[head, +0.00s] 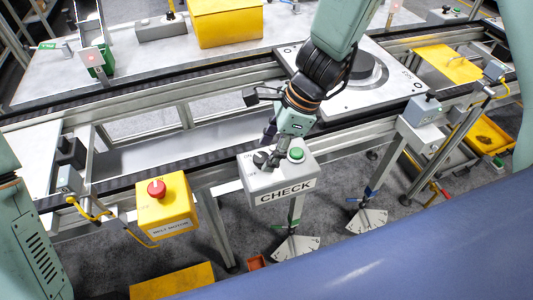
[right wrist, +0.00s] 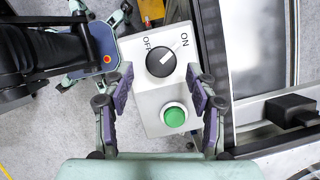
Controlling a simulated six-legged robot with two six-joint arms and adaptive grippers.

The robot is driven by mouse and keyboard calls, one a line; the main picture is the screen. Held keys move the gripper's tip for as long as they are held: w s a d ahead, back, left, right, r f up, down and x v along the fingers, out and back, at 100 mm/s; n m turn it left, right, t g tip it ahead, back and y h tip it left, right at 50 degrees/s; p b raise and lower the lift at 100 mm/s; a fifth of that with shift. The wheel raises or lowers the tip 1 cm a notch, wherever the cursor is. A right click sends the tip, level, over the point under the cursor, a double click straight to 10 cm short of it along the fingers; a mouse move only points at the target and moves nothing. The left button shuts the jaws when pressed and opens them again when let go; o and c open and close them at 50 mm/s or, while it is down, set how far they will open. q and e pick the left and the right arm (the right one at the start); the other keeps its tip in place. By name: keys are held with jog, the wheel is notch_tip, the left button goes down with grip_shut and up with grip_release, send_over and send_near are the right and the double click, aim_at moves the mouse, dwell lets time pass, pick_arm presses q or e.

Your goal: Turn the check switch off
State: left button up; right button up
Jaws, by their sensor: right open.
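The check box (head: 282,181) is a light grey box with a CHECK label on its front, fixed at the near side of the conveyor. It carries a black rotary switch (head: 262,160) and a green button (head: 297,154). In the right wrist view the black switch (right wrist: 160,58) has a white mark turned toward ON, right of OFF. The green button (right wrist: 174,115) is nearer my wrist. My right gripper (right wrist: 160,88) is open over the box, its fingers on either side in the picture. In the head view my right gripper (head: 273,148) partly covers the switch area. My left gripper is not in view.
A yellow box with a red button (head: 157,188), labelled BELT MOTOR, stands to the left of the check box. The conveyor rail (head: 110,190) runs behind both. A pallet (head: 345,95) with a dark round part lies behind my right arm. A grey box (head: 422,110) stands to the right.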

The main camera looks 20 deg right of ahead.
jog(key=shift+w+a+f, duration=0.1)
jog(key=shift+a+f, duration=0.3)
jog(key=shift+f, duration=0.2)
jog(key=shift+a, duration=0.3)
jog(key=shift+d, duration=0.2)
jog(key=shift+c, duration=0.3)
jog(key=shift+d, duration=0.15)
jog(key=c, duration=0.3)
jog(key=shift+a, duration=0.25)
jog(key=c, duration=0.4)
jog(key=shift+d, duration=0.1)
jog(key=c, duration=0.4)
